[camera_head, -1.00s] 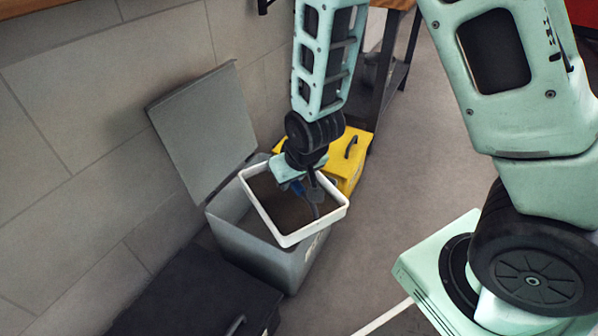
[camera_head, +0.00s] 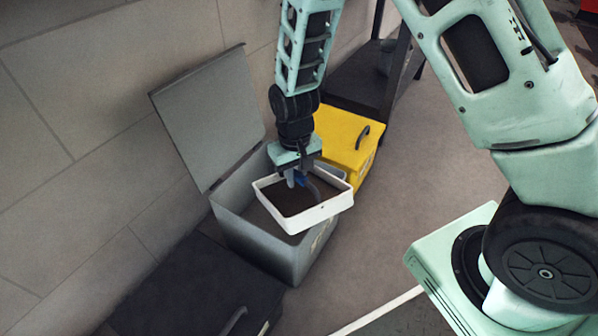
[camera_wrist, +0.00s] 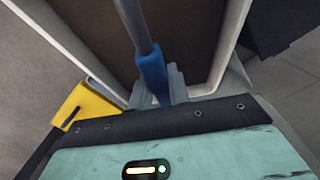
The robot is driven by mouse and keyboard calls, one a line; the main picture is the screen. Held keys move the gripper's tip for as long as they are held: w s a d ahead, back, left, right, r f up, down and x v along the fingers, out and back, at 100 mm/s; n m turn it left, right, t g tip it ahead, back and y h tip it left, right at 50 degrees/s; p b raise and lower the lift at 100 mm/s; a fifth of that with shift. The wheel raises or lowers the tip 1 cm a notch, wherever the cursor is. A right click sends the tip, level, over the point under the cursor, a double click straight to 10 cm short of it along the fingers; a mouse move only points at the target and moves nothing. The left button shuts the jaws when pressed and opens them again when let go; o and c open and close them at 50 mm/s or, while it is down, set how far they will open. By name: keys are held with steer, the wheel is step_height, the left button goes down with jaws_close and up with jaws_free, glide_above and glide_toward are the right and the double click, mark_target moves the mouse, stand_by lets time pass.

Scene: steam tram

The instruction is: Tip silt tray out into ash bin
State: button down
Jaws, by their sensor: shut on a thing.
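The silt tray (camera_head: 317,216) is a white square tray with dark brown silt covering its floor. It is held over the open ash bin (camera_head: 262,245), a grey box with its lid (camera_head: 210,115) raised against the wall. The tray looks close to level and overlaps the bin's right and front edges. My gripper (camera_head: 297,178) is shut on the tray's blue grip, which shows clearly in the wrist view (camera_wrist: 152,75) with a grey bar running from it above the silt. The inside of the bin is mostly hidden by the tray.
A yellow box (camera_head: 340,140) with a black handle stands just behind the bin. A black box (camera_head: 195,295) stands in front of it. The tiled wall is at left. A dark-legged table (camera_head: 405,50) is at the back. Open floor (camera_head: 440,165) lies to the right.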

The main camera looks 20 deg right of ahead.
steer(key=shift+w+r+g+p, duration=0.2)
steer(key=shift+w+g+p, duration=0.1)
steer(key=shift+w+g, duration=0.4)
steer(key=p, duration=0.1)
steer(key=r+g+p, duration=0.1)
steer(key=shift+w+p, duration=0.2)
steer(key=shift+p, duration=0.15)
steer(key=w+g+p, duration=0.1)
steer(key=w+r+g+p, duration=0.1)
steer(key=p, duration=0.1)
steer(key=shift+a, duration=0.1)
steer(key=w+g, duration=0.2)
steer(key=g, duration=0.1)
steer(key=shift+a+h, duration=0.1)
steer(key=shift+h, duration=0.2)
steer(key=shift+w+r+g+b, duration=0.35)
steer(key=shift+w+g+b, duration=0.05)
steer(key=shift+w+b, duration=0.1)
steer(key=shift+s, duration=0.1)
stand_by(1.1)
